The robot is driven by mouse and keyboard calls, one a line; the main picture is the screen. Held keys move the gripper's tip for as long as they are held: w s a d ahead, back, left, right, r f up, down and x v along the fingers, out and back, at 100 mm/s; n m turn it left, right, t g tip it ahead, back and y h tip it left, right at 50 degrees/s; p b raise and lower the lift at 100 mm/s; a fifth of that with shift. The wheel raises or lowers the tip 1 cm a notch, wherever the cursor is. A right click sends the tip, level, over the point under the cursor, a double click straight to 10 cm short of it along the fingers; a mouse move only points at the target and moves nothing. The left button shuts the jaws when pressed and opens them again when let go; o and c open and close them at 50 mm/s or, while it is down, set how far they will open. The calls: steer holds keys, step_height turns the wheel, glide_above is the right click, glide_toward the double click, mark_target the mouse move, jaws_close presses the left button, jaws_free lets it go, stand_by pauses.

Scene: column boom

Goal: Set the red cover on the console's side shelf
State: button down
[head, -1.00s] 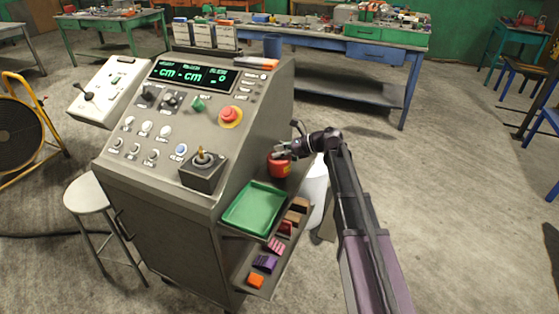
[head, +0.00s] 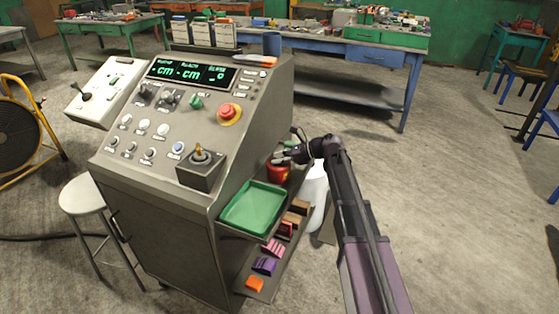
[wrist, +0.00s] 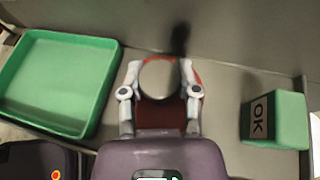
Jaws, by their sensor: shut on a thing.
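The red cover (head: 278,174) is a short round red piece at the console's right side, beyond the green tray. My gripper (head: 284,159) is shut on it from above. In the wrist view the two grey fingers (wrist: 160,82) lie on either side of it, and its red edge (wrist: 172,117) shows between and behind them. The console's side shelf (wrist: 225,95) is the grey surface under the cover, between the green tray and a green block. I cannot tell whether the cover touches the shelf.
The green tray (head: 253,206) is left of the cover in the wrist view. A green block marked OK (wrist: 275,120) stands to the right. A lower shelf holds several small blocks, among them a purple one (head: 264,265).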

steer(key=shift+f, duration=0.1)
steer(key=shift+c, duration=1.7)
jaws_free()
steer(key=shift+r, duration=0.2)
steer(key=shift+d+r, duration=0.1)
steer(key=shift+d, duration=0.05)
steer(key=p+v, duration=0.4)
steer(key=v, duration=0.7)
steer(key=shift+d+p, duration=0.25)
steer(key=shift+p, duration=0.05)
steer(key=shift+s+r, duration=0.1)
